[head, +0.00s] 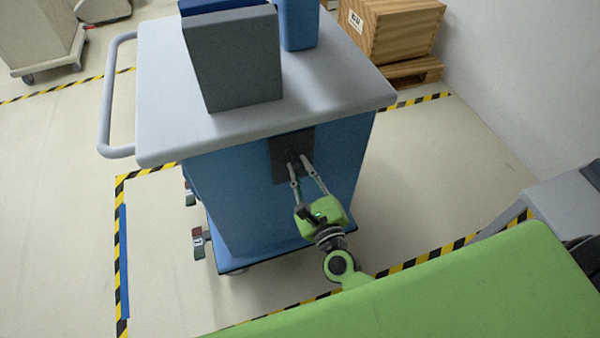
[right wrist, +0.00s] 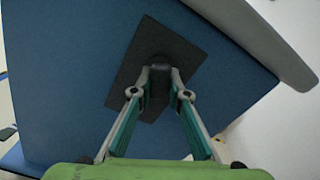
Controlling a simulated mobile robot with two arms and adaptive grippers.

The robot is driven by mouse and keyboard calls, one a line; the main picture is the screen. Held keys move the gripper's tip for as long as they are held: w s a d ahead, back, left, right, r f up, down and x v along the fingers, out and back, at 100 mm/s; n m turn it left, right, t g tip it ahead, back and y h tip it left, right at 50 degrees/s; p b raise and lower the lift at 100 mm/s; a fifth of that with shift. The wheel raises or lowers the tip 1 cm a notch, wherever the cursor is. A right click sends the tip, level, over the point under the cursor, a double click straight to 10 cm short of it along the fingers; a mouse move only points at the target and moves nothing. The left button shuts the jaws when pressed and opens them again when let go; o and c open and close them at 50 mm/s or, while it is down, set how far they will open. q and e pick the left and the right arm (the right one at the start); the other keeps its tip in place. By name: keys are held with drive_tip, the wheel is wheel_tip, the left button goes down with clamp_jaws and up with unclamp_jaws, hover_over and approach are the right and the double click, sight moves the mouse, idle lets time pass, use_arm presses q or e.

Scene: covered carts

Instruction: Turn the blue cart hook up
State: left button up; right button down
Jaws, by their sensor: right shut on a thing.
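The blue cart (head: 230,200) stands in front of me with a light grey top. A dark square plate (head: 293,145) is fixed on its near side, just under the top; it also shows in the right wrist view (right wrist: 185,50). My right gripper (head: 297,160) reaches this plate. In the right wrist view its fingertips (right wrist: 160,75) are close together on a small dark hook (right wrist: 160,72) at the plate. The fingers hide most of the hook, so I cannot tell which way it points. My left gripper is not in view.
A grey box (head: 235,62) and a blue box (head: 298,22) stand on the cart top. A grey handle (head: 107,100) is at its left. A wooden crate (head: 390,30) is behind, near the wall.

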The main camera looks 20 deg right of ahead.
drive_tip(key=shift+f+m+b, duration=0.1)
drive_tip(key=shift+m+b, duration=0.4)
drive_tip(key=shift+m, duration=0.5)
drive_tip(key=c, duration=1.9)
unclamp_jaws()
drive_tip(key=s, duration=1.2)
drive_tip(key=shift+d, duration=0.25)
